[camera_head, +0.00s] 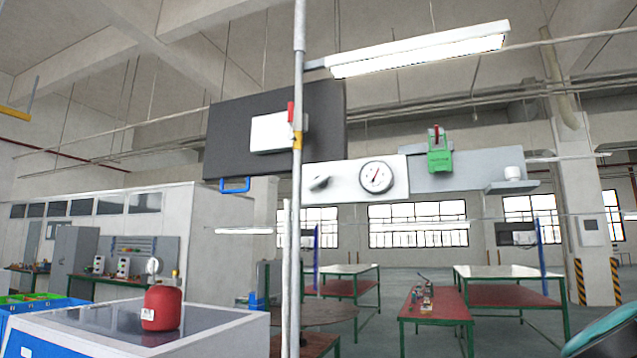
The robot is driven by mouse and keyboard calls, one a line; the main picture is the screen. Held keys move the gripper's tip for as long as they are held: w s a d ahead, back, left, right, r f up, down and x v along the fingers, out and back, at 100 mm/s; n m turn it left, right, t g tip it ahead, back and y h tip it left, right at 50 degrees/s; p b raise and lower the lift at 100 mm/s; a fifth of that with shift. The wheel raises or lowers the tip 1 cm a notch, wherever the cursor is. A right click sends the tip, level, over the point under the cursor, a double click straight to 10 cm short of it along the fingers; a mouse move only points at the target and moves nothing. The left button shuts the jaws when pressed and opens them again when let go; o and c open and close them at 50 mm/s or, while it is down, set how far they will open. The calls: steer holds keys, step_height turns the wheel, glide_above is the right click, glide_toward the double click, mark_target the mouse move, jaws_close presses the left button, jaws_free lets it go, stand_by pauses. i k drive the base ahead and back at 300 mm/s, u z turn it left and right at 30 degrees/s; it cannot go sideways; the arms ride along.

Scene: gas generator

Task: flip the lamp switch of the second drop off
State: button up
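A lit tube lamp (420,50) hangs at the top, right of a grey vertical pipe (299,60). Below it, a pale panel (342,190) carries a small knob or switch (319,183) and a round gauge (376,177). A green device with a red top (440,155) is fixed on the grey panel to the right. I cannot tell which part is the lamp switch. Similar hanging units show far behind, with lit lamps at the left (243,231) and centre (420,226). I cannot tell which drop is the second. My gripper is not in view.
A red canister (162,308) stands on a cabinet at lower left. Workbenches (436,306) stand behind. A dark green shape (603,335) is cut off at lower right.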

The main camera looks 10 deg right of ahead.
mark_target(320, 181)
steer(key=z, duration=0.05)
steer(key=k, duration=0.55)
steer(key=u, duration=1)
steer(key=i, duration=0.65)
steer(key=u, duration=0.7)
steer(key=i, duration=1.35)
steer(key=z, duration=1.2)
steer(key=i, duration=0.5)
steer(key=z, duration=0.55)
